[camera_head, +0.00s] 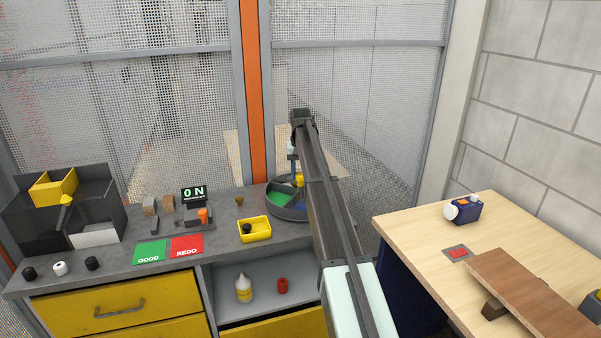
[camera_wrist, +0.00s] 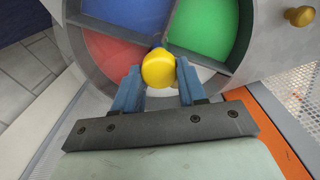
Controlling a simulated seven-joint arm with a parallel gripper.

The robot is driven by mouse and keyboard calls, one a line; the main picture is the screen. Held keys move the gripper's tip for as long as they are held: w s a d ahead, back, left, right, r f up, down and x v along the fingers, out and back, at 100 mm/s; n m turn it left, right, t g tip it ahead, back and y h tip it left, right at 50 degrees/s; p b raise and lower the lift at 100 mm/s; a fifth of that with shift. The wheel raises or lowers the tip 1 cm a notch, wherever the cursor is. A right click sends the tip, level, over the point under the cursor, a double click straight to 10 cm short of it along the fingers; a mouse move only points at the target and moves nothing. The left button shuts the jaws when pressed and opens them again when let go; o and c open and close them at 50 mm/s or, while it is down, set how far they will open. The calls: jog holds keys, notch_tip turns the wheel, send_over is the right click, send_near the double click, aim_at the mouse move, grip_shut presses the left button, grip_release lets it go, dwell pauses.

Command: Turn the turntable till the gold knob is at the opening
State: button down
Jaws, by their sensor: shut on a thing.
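The turntable (camera_head: 290,214) is a round grey tray at the right end of the grey bench, partly hidden by my arm. In the wrist view its dividers (camera_wrist: 205,64) separate red, blue and green sections, with a pale area beside the green one. My gripper (camera_wrist: 158,70) is shut on a yellow knob (camera_wrist: 158,70) near where the dividers meet; the knob also shows in the head view (camera_head: 300,180). A gold knob (camera_head: 239,200) stands on the bench left of the turntable, outside its rim, and shows at upper right in the wrist view (camera_wrist: 299,16). I cannot make out the opening.
A yellow bin (camera_head: 254,230) with a dark piece in it stands just left of the turntable. The ON display (camera_head: 194,194) and the green and red pads (camera_head: 168,249) are farther left. A mesh fence (camera_head: 355,90) rises behind. A wooden table (camera_head: 410,222) stands to the right.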

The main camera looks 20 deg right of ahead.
dwell(0.3)
jog(key=c, duration=0.6)
grip_release()
notch_tip(320, 180, up, 14)
jog(key=shift+f, duration=0.1)
dwell(0.4)
